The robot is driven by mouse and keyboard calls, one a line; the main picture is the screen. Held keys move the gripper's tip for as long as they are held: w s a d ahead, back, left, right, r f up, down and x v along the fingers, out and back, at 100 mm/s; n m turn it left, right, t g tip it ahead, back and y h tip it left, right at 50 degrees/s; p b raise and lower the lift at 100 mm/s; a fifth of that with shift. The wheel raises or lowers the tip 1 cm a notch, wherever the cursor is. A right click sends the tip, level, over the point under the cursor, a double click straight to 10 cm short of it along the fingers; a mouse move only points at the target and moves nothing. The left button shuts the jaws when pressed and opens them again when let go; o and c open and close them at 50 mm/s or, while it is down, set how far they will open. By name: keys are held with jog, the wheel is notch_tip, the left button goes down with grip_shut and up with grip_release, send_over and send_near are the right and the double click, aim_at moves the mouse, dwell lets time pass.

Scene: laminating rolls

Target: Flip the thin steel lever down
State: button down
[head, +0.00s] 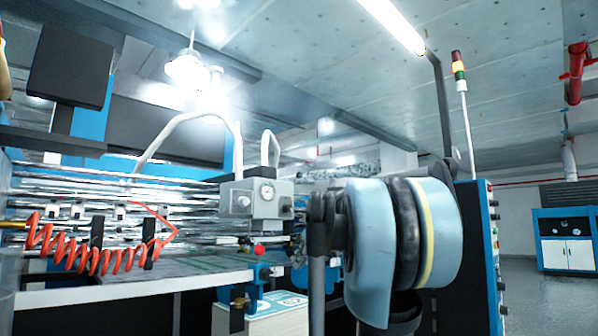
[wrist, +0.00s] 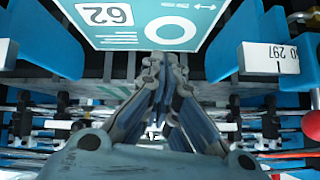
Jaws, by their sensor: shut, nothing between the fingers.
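My gripper (wrist: 163,68) is shut and empty in the wrist view, its fingertips together just below a teal and white label plate (wrist: 155,27). I cannot tell whether the fingertips touch anything. In the head view my blue and black arm reaches toward the machine, and I cannot make out the fingertips there. I cannot pick out the thin steel lever for certain in either view. A red knob (head: 259,250) sits below the grey gauge box (head: 257,199), and a red round knob (wrist: 312,122) shows at the right edge of the wrist view.
Blue brackets (wrist: 232,45) and a white marked block (wrist: 270,57) flank the label plate. A coiled orange hose (head: 95,245) hangs before the steel rollers at left. A blue cabinet (head: 566,240) stands far right, with open floor before it.

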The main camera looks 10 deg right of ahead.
jog(key=w+d+r+n+t+y, duration=0.2)
jog(key=w+r, duration=0.3)
jog(key=r, duration=0.8)
jog(key=w+d+r+n+t+y, duration=0.2)
jog(key=w+r, duration=0.3)
jog(key=r, duration=0.9)
jog(key=w+d+r+n+t+y, duration=0.1)
jog(key=w+d+r, duration=0.3)
jog(key=r, duration=1)
jog(key=shift+w+d+n+t+y, duration=0.25)
jog(key=shift+w+n+t+y, duration=0.25)
jog(key=shift+n, duration=0.4)
send_over(300, 174)
notch_tip(300, 174, down, 3)
jog(key=shift+f, duration=0.5)
